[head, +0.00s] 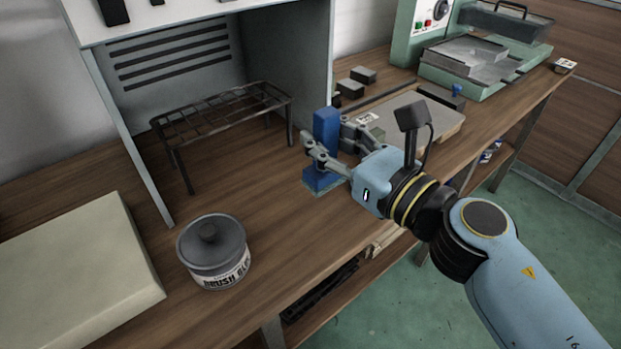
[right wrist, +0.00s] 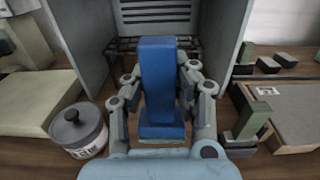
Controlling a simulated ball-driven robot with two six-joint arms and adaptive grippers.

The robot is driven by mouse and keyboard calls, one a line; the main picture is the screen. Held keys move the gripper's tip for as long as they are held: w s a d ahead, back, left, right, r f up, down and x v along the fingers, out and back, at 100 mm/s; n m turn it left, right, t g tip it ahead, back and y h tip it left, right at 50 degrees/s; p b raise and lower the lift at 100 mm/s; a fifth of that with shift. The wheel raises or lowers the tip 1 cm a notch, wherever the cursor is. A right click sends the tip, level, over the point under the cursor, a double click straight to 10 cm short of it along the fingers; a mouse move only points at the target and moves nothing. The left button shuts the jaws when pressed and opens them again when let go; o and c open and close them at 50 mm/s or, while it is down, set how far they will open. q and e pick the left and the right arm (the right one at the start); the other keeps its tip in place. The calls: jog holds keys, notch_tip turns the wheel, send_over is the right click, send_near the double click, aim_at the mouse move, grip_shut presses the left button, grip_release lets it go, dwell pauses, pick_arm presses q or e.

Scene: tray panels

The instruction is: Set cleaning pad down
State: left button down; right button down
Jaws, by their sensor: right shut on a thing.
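The blue cleaning pad (head: 326,125) stands upright at the middle of the wooden bench, with a tall blue grip above a wider blue base. A thin greenish layer shows under its base in the head view. My right gripper (head: 325,150) is shut on the tall grip. In the right wrist view the pad (right wrist: 160,75) rises between the two fingers (right wrist: 160,95), with its base below them. The base is at or very close to the bench top; I cannot tell whether it touches. My left gripper is not in view.
A lidded grey jar (head: 213,252) stands at the front left, near a pale slab (head: 75,265). A wire rack (head: 222,110) stands inside a grey hood (head: 290,60). A grey board (head: 415,118) lies to the right, before a green machine (head: 480,60). Bare bench lies between jar and pad.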

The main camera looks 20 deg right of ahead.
jog(key=shift+a+f+h, duration=0.25)
jog(key=shift+a+h, duration=0.05)
jog(key=shift+w+d+f+b, duration=0.25)
jog(key=shift+w+f+b, duration=0.85)
jog(key=shift+w+f, duration=0.8)
jog(key=shift+w+d+f+b, duration=0.3)
jog(key=shift+w+f+b, duration=0.85)
jog(key=shift+w+f, duration=0.75)
jog(key=shift+w+d+f+b, duration=0.25)
jog(key=shift+w+f+b, duration=0.85)
jog(key=shift+w+f, duration=0.75)
jog(key=shift+r, duration=0.1)
jog(key=c, duration=1.1)
grip_release()
